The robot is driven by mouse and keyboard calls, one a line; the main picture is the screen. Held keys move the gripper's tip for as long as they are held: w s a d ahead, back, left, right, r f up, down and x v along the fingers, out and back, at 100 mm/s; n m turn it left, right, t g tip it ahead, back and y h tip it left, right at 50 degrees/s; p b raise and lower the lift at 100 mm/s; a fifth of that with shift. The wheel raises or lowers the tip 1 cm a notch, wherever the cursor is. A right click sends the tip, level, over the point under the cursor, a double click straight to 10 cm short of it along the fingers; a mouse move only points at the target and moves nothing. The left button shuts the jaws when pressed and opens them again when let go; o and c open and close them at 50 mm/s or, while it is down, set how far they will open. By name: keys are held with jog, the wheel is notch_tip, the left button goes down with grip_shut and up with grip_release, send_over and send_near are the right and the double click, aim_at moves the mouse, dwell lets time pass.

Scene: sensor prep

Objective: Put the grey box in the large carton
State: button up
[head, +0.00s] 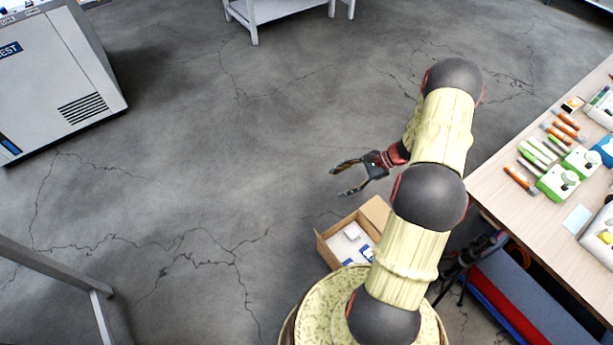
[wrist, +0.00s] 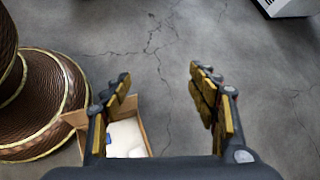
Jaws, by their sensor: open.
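The open brown carton (head: 378,212) stands on the floor beside my base, partly hidden by my arm in the head view. A pale white-grey boxy item (head: 350,240) with blue marks lies inside it; I cannot tell whether it is the grey box. My gripper (head: 338,181) is open and empty in the head view, above the floor and a little beyond the carton. In the wrist view, its fingers (wrist: 160,80) are spread with bare floor between them. The carton (wrist: 147,128) shows there at lower left, partly behind the left finger, with the pale item (wrist: 126,136) inside.
A wooden table (head: 495,208) at right holds green-and-white devices (head: 558,182), orange-tipped pens and a pale grey device (head: 601,238). A large grey cabinet (head: 60,75) stands at upper left, a grey bench (head: 280,8) at the top. The middle floor is clear.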

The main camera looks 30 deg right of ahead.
jog(key=s+a+r+n+g+h, duration=0.2)
jog(key=a+r+n, duration=0.3)
jog(key=a+r, duration=0.6)
jog(key=s+a+r+n+g+h, duration=0.25)
jog(key=a+r+n, duration=0.35)
jog(key=r, duration=1)
jog(key=s+a+r+n+t+h, duration=0.2)
jog(key=s+a+r+n, duration=0.1)
jog(key=s+r, duration=0.3)
jog(key=s+a+r+n+t+h, duration=0.2)
jog(key=s+a+r+n+t, duration=0.1)
jog(key=r, duration=0.6)
jog(key=s+a+n, duration=0.1)
jog(key=s+n, duration=0.1)
jog(key=s, duration=0.1)
jog(key=shift+s+a+n+t+h, duration=0.2)
jog(key=shift+a+n+t+h, duration=0.1)
jog(key=shift+t+h, duration=0.05)
